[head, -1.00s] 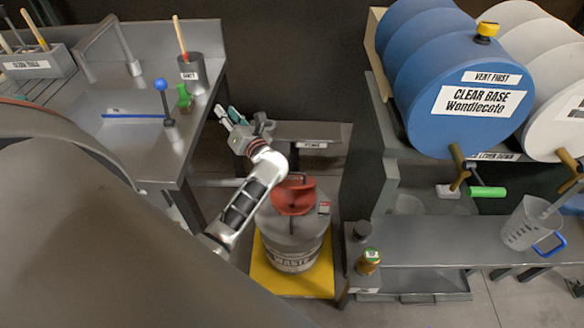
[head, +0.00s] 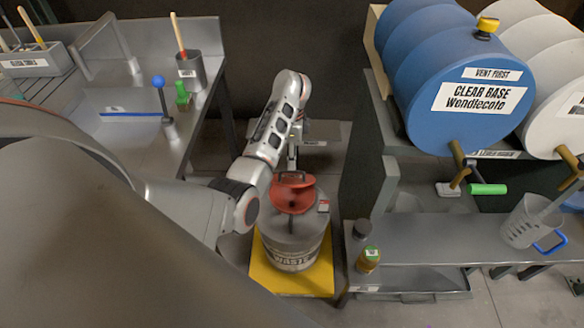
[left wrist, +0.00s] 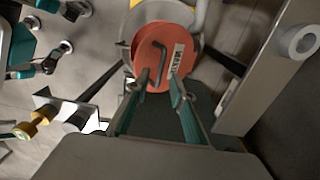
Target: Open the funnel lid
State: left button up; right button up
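The red funnel (head: 292,198) sits on top of the grey waste drum. Its round red lid (left wrist: 152,82) lies over the funnel in the left wrist view, with a dark bar handle (left wrist: 158,62) and a white label. My left gripper (left wrist: 158,84) is open, its two teal fingers apart and pointing at the lid near the handle. Whether they touch it I cannot tell. In the head view my left arm hides much of this gripper. The right gripper does not show in the head view; teal and dark parts at the left of the wrist view are unclear.
The waste drum (head: 292,246) stands on a yellow base (head: 258,278). A low bench (head: 440,240) with a jar (head: 369,258) is close on the right. A sink counter (head: 140,160) is at left. A small grey table (head: 325,133) stands behind the drum.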

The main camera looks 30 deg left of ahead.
pick_arm(q)
notch_tip(320, 180, down, 4)
jog(key=shift+r+b, duration=0.2)
jog(key=shift+b, duration=0.2)
jog(key=shift+f, duration=0.15)
grip_shut()
jog(key=shift+a, duration=0.1)
